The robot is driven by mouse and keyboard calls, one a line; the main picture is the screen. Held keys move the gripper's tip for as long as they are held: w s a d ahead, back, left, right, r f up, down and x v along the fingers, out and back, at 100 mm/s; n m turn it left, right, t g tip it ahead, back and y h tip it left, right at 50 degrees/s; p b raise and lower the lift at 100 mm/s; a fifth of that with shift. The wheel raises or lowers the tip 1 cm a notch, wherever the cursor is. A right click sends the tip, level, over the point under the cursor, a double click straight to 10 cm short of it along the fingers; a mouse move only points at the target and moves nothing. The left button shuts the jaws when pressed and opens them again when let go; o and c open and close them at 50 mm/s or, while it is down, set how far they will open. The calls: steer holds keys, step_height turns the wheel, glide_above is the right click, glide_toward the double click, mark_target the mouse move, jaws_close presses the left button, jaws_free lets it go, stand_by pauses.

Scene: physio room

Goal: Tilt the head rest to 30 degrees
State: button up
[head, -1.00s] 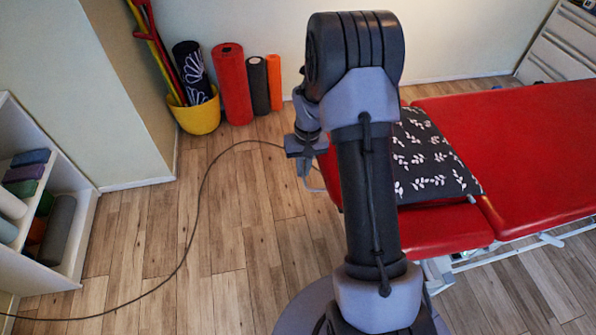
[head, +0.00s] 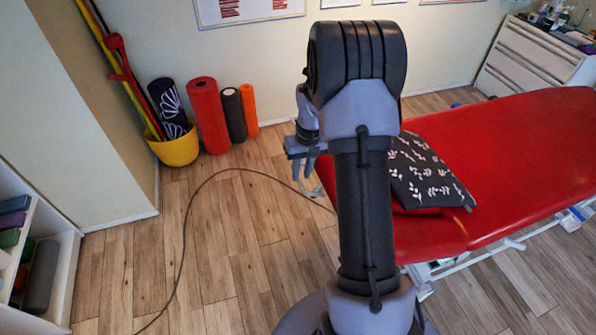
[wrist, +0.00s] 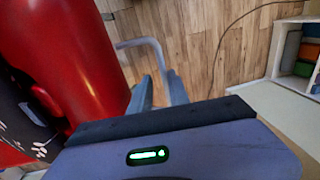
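The red head rest (head: 425,236) is the end section of the treatment table, partly hidden behind my arm. A dark pillow with white leaves (head: 428,170) lies on it. I cannot tell its exact angle. In the wrist view the red padded end (wrist: 88,60) fills the upper left. A bent pale grey bar (wrist: 140,43) sticks out beside it, its end close to my fingers. My gripper (head: 303,170) is beyond my arm, at the left of the head rest. In the wrist view my gripper (wrist: 159,85) has its fingers apart, with floor visible between them; contact with the bar is unclear.
The red table (head: 530,140) extends right. A black cable (head: 184,240) curves over the wooden floor at left. A yellow bucket (head: 175,150) and several rolls, including a red roll (head: 208,115), stand by the wall. A white shelf (head: 62,250) is at the left edge.

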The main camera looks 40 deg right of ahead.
steer(key=shift+o, duration=0.6)
steer(key=shift+d, duration=0.25)
step_height(320, 180, up, 17)
steer(key=d+p, duration=0.1)
steer(key=p, duration=0.3)
steer(key=shift+s+d+r, duration=0.15)
steer(key=shift+s+d, duration=0.1)
steer(key=shift+s, duration=0.05)
steer(key=s+a+r+t+b, duration=0.2)
steer(key=s+a+b, duration=0.2)
steer(key=a+b, duration=0.55)
steer(key=s+a+f+m+t+b, duration=0.1)
steer(key=s+a+f+t+b, duration=0.2)
steer(key=s+a, duration=1.3)
step_height(320, 180, down, 2)
steer(key=shift+s+a+f+y+b, duration=0.1)
steer(key=shift+s+a+y+b, duration=0.15)
steer(key=shift+a+b, duration=0.5)
